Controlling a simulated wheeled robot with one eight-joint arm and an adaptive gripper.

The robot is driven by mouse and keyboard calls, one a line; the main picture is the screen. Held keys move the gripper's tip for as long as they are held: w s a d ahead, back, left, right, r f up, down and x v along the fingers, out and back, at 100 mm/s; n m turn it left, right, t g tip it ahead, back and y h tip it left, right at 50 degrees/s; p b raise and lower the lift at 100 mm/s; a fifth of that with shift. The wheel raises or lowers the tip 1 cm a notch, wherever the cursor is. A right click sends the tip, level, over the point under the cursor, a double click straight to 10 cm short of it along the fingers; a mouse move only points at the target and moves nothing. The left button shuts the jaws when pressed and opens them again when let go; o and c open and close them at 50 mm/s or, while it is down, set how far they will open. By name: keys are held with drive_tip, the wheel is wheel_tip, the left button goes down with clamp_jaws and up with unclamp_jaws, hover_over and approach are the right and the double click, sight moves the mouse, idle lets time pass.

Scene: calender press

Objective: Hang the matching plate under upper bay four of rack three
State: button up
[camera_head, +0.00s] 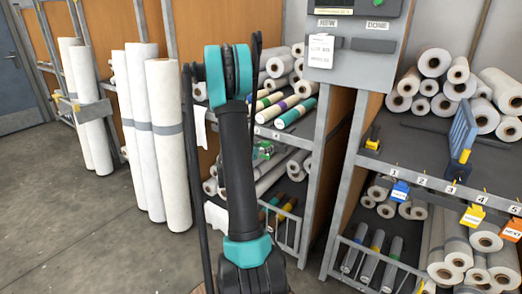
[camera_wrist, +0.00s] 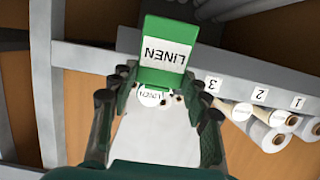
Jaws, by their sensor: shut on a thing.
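My gripper (camera_wrist: 162,98) is shut on a green plate (camera_wrist: 168,78) with a white label reading LINEN, seen upside down in the wrist view. A round white face (camera_wrist: 152,97), also marked LINEN, shows between the fingers beyond the plate. Beside the gripper, a grey rack rail (camera_wrist: 250,88) carries number labels 3, 2 and 1; a label 4 is not visible, and the gripper covers the rail's left part. In the head view my arm hides most of the gripper; a small green patch (camera_head: 263,150) shows by the middle rack, possibly the plate.
The right rack's rail (camera_head: 440,187) has numbered bays with blue (camera_head: 400,191), yellow (camera_head: 472,217) and orange (camera_head: 510,231) tags below. A blue panel (camera_head: 463,130) stands on its shelf. A grey board (camera_head: 345,60) reads NEW and DONE. Tall white rolls (camera_head: 168,145) stand left; floor there is clear.

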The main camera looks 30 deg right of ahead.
drive_tip(key=shift+r+x, duration=0.25)
drive_tip(key=shift+x, duration=0.8)
drive_tip(key=shift+r+x, duration=0.25)
drive_tip(key=shift+x, duration=0.8)
drive_tip(key=shift+w+d+f, duration=0.1)
drive_tip(key=shift+d+f, duration=0.05)
drive_tip(key=shift+d, duration=0.15)
drive_tip(key=shift+f, duration=0.75)
drive_tip(key=o, duration=1.1)
drive_tip(key=shift+a, duration=0.15)
